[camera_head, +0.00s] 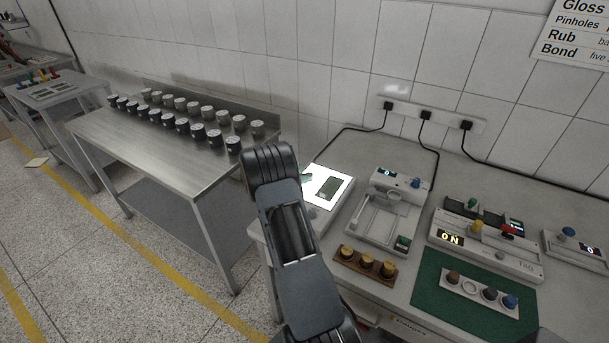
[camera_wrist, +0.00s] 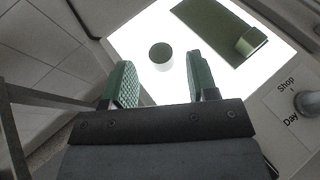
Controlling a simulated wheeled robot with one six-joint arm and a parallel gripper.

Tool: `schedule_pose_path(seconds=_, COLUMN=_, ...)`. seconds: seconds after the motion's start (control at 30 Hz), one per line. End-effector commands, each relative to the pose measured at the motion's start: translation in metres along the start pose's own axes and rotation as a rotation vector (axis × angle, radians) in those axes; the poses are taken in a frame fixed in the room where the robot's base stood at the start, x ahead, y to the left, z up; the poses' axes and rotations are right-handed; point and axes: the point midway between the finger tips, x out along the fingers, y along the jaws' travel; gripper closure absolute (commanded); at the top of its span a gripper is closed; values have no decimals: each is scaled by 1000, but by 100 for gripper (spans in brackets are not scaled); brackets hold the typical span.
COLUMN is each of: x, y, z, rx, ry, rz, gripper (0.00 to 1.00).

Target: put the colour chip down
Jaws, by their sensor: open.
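A small round chip with a dark grey-green top and pale sides (camera_wrist: 161,53) stands on a bright white lit panel (camera_wrist: 140,35) in the wrist view. I take it to be the colour chip. My gripper (camera_wrist: 162,72), with green ridged pads, is open. The chip shows in the gap between the fingertips, with clear space at both sides; I cannot tell its exact distance from them. The lit panel (camera_head: 343,183) also shows in the head view, where my arm hides its left part and the chip cannot be made out.
A knob labelled Shop and Day (camera_wrist: 308,102) is at the right. Right of the panel stand a grey device (camera_head: 385,215) and a wooden block with brass pieces (camera_head: 365,264).

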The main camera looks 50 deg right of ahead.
Motion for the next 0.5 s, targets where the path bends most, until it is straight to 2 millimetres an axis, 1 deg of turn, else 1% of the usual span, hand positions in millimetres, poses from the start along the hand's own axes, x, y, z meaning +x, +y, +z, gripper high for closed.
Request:
schedule_pose_path(seconds=0.03, x=-11, y=1, z=-2, rx=2, ry=-1, rz=4, gripper=47)
schedule_pose_path(seconds=0.1, x=-25, y=1, z=-2, rx=2, ry=0, rz=5, gripper=47)
schedule_pose_path(seconds=0.3, x=-62, y=1, z=-1, rx=2, ry=0, rz=4, gripper=47)
schedule_pose_path(seconds=0.5, x=-87, y=0, z=-1, rx=1, ry=-1, rz=1, gripper=47)
